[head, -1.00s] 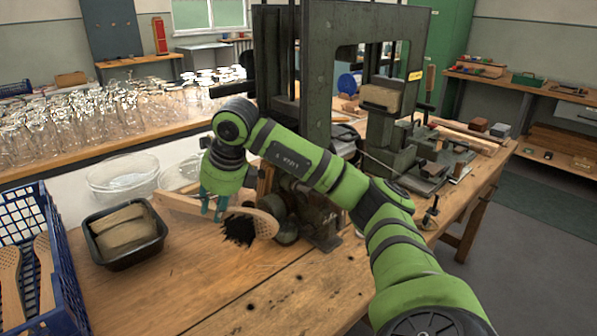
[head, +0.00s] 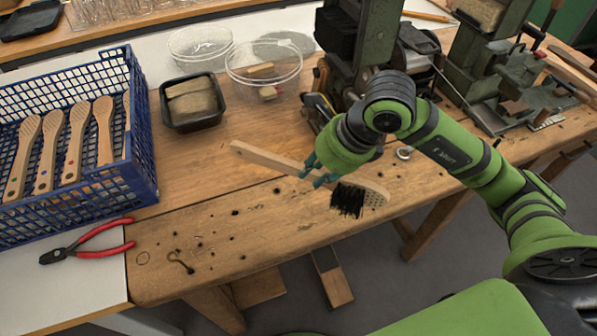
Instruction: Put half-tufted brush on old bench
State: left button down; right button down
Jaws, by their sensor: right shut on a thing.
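The half-tufted brush (head: 268,158) has a pale wooden handle pointing left and a head with drilled holes. A patch of black bristles (head: 347,200) hangs down from part of the head. My right gripper (head: 318,178) is shut on the brush between handle and head. It holds the brush over the front part of the old bench (head: 225,220), whose worn wooden top has dark holes and stains. Whether the brush touches the bench is hard to tell; it seems held above it. My left gripper is out of view.
A blue crate (head: 148,160) with several wooden brush bodies stands at the left. Red-handled pliers (head: 105,252) lie at the front left. A black tray (head: 193,125) and clear dishes (head: 262,85) sit behind. The green-grey machine (head: 375,50) stands at back right. The front bench top is mostly clear.

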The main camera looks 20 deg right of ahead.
jog(key=w+f, duration=0.1)
jog(key=w+a+f, duration=0.1)
jog(key=w, duration=0.1)
jog(key=w+a+f+p, duration=0.1)
jog(key=w, duration=0.1)
jog(key=shift+w+a+f, duration=0.2)
jog(key=shift+a, duration=0.05)
jog(key=shift+w+f, duration=0.1)
jog(key=shift+f, duration=0.1)
notch_tip(320, 180, down, 3)
jog(key=shift+f+p, duration=0.15)
jog(key=shift+p, duration=0.25)
jog(key=shift+f, duration=0.25)
jog(key=shift+f, duration=0.2)
jog(key=c, duration=1.1)
grip_release()
jog(key=shift+o, duration=0.2)
